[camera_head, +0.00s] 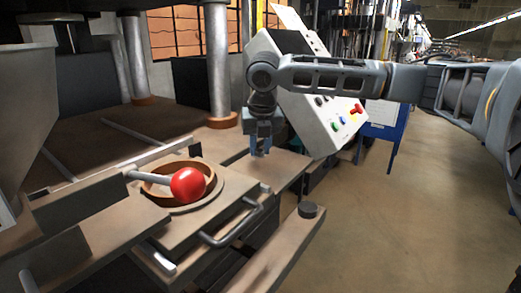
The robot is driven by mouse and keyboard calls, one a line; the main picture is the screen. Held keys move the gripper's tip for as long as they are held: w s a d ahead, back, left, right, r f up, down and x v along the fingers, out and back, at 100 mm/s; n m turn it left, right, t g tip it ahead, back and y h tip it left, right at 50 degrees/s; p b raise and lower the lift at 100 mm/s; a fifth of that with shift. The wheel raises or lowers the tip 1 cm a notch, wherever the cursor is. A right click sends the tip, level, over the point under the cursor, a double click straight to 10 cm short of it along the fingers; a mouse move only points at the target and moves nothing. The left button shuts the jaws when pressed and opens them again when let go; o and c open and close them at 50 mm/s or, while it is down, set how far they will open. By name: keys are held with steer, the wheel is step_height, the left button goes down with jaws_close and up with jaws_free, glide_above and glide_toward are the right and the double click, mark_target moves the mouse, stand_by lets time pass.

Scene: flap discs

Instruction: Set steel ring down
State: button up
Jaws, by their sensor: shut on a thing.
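My gripper (260,147) points down over the flat metal surface to the right of the round mould, close above or at that surface; I cannot tell whether it touches. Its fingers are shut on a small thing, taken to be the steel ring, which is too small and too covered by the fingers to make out. The round mould (211,196) has a brown-orange inner wall and sits in a sliding plate at the left. A rod with a red ball knob (188,185) reaches over the mould opening.
A control box (325,120) with coloured buttons stands just behind and right of my gripper. Steel columns (219,65) of the press rise behind. A bent handle (232,228) and a dark knob (307,210) stick out in front. The floor at the right is clear.

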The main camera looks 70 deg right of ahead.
steer(key=shift+f, duration=0.75)
steer(key=o, duration=1)
steer(key=shift+f, duration=0.1)
steer(key=b+v, duration=0.1)
steer(key=v, duration=1.1)
